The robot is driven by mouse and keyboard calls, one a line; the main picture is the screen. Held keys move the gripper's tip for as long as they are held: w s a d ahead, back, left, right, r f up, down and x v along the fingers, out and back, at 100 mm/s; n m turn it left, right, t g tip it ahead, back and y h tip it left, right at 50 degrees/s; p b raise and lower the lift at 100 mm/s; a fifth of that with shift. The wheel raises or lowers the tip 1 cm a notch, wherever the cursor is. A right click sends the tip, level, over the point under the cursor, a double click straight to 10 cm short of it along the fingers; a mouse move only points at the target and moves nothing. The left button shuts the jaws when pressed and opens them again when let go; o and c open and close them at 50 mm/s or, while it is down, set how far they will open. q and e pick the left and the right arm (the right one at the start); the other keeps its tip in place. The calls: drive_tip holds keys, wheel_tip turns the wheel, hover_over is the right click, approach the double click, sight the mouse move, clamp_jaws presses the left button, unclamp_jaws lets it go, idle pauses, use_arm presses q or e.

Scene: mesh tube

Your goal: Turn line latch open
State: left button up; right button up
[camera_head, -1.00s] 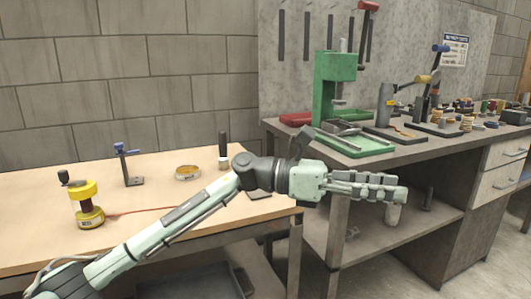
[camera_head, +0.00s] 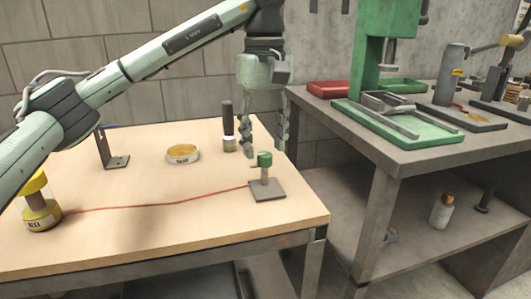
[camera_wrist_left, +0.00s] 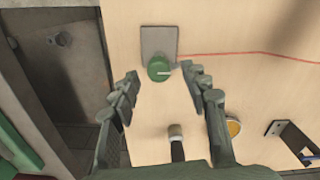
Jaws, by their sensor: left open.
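The line latch is a small green knob (camera_head: 264,159) on a short post over a grey square base plate (camera_head: 267,190), near the right corner of the wooden table. A red line runs from it leftward to a yellow reel (camera_head: 40,205). My left gripper (camera_head: 265,150) points down just behind and above the knob, fingers apart and empty. In the left wrist view the green knob (camera_wrist_left: 159,68) lies ahead of the open fingertips, roughly between them, with a pale mark on its top. Whether a finger touches it I cannot tell. My right gripper is not in view.
A dark-handled tool (camera_head: 228,125) stands behind the latch, close to the gripper. A round yellow tin (camera_head: 182,154) and a bracket (camera_head: 112,150) stand farther left. A grey workbench (camera_head: 400,165) with a green press (camera_head: 375,50) is at the right.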

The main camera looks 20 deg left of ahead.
sight(265, 159)
use_arm(q)
drive_tip(key=shift+f, duration=1.2)
clamp_jaws()
